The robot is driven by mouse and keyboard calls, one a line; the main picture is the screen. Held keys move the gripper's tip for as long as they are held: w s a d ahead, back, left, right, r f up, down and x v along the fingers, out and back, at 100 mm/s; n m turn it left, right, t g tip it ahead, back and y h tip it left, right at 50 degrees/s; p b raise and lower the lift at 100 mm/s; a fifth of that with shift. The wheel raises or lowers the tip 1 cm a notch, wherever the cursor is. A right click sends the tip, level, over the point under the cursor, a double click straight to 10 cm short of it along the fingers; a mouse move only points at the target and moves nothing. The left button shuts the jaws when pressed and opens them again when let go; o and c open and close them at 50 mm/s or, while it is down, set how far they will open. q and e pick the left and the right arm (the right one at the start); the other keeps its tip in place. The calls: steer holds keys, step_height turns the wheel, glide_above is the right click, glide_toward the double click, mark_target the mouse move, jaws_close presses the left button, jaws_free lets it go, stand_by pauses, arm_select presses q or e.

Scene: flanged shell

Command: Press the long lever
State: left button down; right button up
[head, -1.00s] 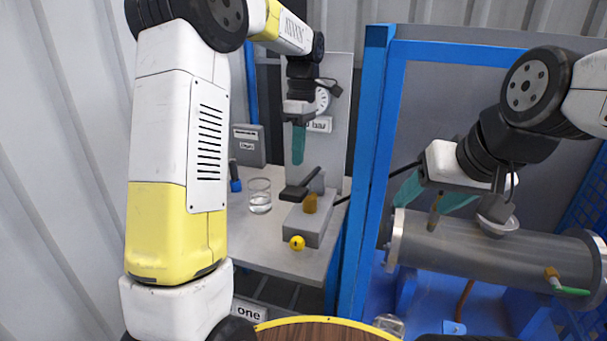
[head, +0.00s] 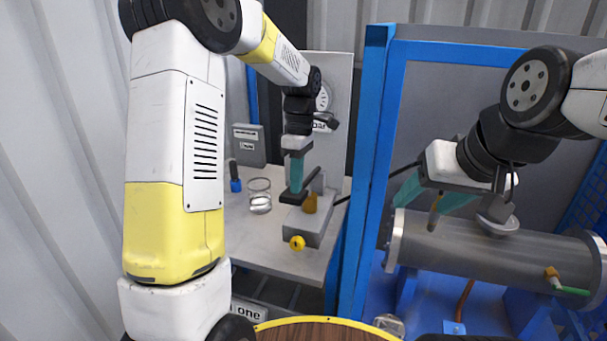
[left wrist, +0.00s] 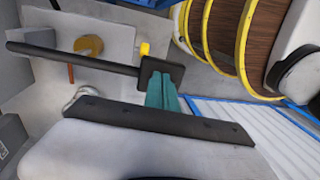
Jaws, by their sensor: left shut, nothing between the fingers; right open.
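The long black lever (head: 290,199) sits on a grey block (head: 313,232) on the bench. In the left wrist view it is a dark bar (left wrist: 85,62) with a square pad at its end. My left gripper (head: 296,189) is shut and empty, pointing down with its teal fingertips at the lever's pad. In the left wrist view its fingers (left wrist: 163,95) meet or nearly meet the pad; contact is not certain. My right gripper (head: 432,203) is open with nothing in it, above the grey flanged cylinder (head: 480,250).
On the bench, a glass beaker (head: 260,197) and a blue-ended tool (head: 235,180) stand left of the block. A yellow knob (head: 297,243) and an ochre part (head: 310,204) are on the block. A blue frame post (head: 367,170) stands between bench and cylinder.

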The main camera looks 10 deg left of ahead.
arm_select(q)
step_height(320, 180, down, 10)
steer(key=s+t, duration=0.2)
steer(key=shift+a, duration=0.2)
steer(key=shift+s+f, duration=0.1)
steer(key=r, duration=0.9)
steer(key=s+r, duration=0.1)
steer(key=r, duration=0.3)
steer(key=shift+s+a+r, duration=0.1)
steer(key=shift+a+r, duration=0.05)
steer(key=shift+r, duration=0.25)
steer(key=shift+s+r, duration=0.15)
steer(key=shift+r, duration=0.55)
